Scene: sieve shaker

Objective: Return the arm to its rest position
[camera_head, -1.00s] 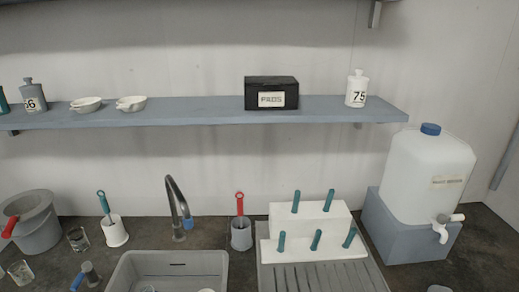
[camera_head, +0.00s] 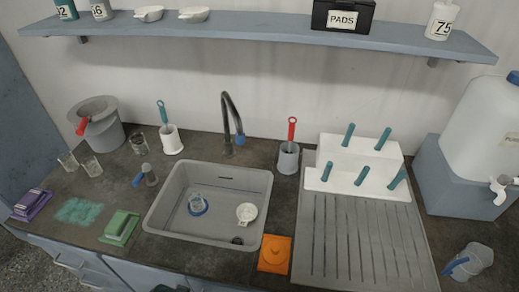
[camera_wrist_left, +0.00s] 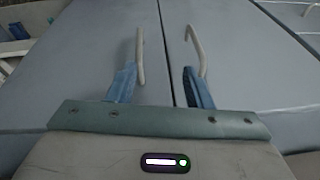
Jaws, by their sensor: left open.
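My left gripper (camera_wrist_left: 158,76) shows in the left wrist view, its two blue fingers apart with nothing between them. It faces grey-blue cabinet doors (camera_wrist_left: 90,55), with two pale bar handles (camera_wrist_left: 140,52) showing just past the fingertips. I cannot tell whether the fingers touch the handles. Neither gripper can be clearly seen in the head view, and my right gripper is in neither view.
The counter holds a sink (camera_head: 164,198) with small items inside, an orange block (camera_head: 274,254), a white peg rack (camera_head: 330,180), a grey bucket (camera_head: 105,135) and a large water container (camera_head: 485,125). A shelf (camera_head: 270,33) runs above. Cabinet fronts (camera_head: 125,273) lie below.

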